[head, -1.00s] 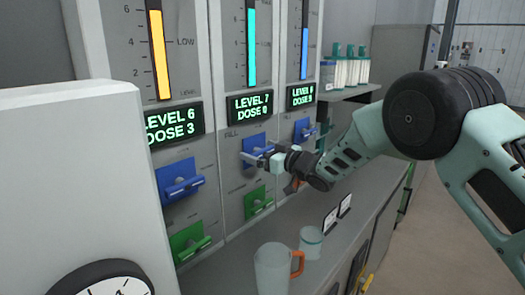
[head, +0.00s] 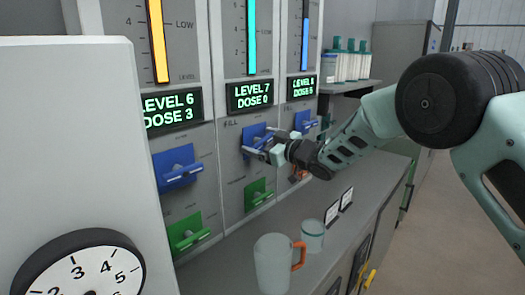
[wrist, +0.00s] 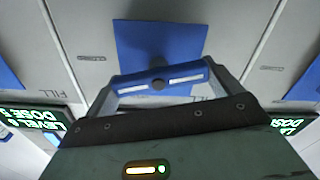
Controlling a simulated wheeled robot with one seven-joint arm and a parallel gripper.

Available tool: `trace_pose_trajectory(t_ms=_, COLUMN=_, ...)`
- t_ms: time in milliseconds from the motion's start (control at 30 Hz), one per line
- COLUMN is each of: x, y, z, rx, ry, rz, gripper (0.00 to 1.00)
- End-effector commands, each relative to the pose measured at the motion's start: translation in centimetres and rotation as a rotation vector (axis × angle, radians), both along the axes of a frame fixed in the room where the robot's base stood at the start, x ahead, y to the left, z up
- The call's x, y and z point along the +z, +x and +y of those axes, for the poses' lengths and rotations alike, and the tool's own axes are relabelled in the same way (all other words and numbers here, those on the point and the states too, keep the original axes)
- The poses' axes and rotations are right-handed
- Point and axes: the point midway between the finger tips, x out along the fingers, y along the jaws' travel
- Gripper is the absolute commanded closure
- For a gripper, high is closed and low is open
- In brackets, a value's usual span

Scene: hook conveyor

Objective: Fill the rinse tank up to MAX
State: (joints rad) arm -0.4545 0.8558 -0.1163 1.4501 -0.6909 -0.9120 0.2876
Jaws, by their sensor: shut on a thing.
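My gripper (head: 268,151) is shut on the blue FILL lever (wrist: 160,84) of the middle column in the head view. In the wrist view the lever bar lies between my two fingers, in front of its blue plate (wrist: 158,43). The middle display (head: 250,95) reads LEVEL 7, DOSE 0, and a teal level bar (head: 251,40) stands above it. The left display (head: 172,109) reads LEVEL 6, DOSE 3, under a yellow bar (head: 158,42). The right display (head: 302,87) reads about LEVEL 8, under a blue bar (head: 304,35). No MAX mark or rinse label is readable.
Blue levers stand on the left (head: 177,168) and right (head: 306,121) columns, with green levers (head: 258,193) below. A jug with an orange handle (head: 272,265) and a smaller cup (head: 312,235) stand on the counter (head: 345,222). A pale panel with a dial (head: 85,268) blocks the near left.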

Motion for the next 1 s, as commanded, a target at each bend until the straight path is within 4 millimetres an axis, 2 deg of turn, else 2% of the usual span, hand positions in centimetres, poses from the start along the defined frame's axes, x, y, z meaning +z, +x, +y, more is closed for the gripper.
trace_pose_trajectory(t_ms=33, x=-0.65, y=-0.04, z=0.03, rx=0.001, ry=-0.024, rz=-0.034, gripper=0.32)
trace_pose_trajectory(t_ms=500, x=-0.52, y=-0.19, z=0.14, rx=0.000, ry=-0.235, rz=-0.301, gripper=0.32)
trace_pose_trajectory(t_ms=1000, x=-0.25, y=-0.20, z=0.16, rx=0.001, ry=-0.306, rz=-0.389, gripper=0.32)
